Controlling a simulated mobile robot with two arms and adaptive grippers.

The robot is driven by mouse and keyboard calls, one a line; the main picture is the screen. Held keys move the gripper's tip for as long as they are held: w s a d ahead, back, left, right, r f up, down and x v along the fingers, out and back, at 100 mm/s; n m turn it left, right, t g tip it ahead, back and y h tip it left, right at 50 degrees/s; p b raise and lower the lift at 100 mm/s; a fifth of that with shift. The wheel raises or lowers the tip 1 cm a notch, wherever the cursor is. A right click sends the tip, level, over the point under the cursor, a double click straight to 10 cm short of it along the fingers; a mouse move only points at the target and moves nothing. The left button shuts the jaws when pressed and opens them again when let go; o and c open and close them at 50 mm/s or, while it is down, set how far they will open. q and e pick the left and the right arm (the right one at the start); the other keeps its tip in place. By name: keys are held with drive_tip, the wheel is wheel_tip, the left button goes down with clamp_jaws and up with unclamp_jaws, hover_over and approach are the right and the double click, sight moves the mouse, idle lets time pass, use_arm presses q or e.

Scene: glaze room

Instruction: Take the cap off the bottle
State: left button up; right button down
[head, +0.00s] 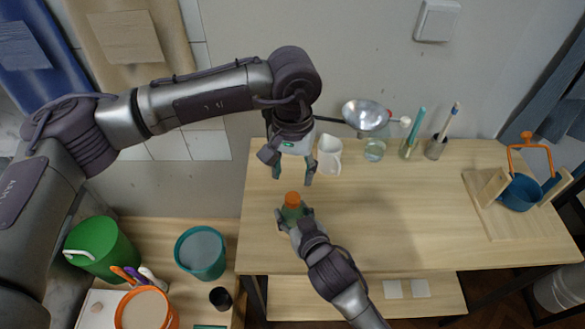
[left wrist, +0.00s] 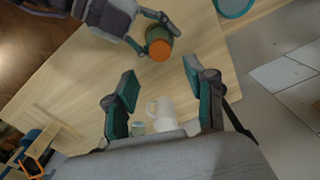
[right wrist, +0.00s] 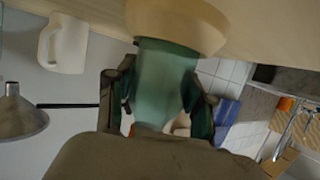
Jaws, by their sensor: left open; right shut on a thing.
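The bottle (head: 291,212) stands near the left front of the table, with an orange cap (head: 292,198) on its top. The cap (left wrist: 160,49) also shows in the left wrist view. My right gripper (head: 295,219) is shut around the bottle's green body.
A white jug (head: 329,155) stands behind the left gripper. A metal funnel (head: 366,114) is above a glass jar (head: 374,150), with brush holders to the right. A wooden stand with a blue pot (head: 521,194) is far right. The table's middle is clear.

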sight(293, 197)
use_arm(q)
drive_tip(key=m, duration=0.5)
drive_tip(key=shift+m, duration=0.3)
drive_tip(key=shift+f, duration=4.05)
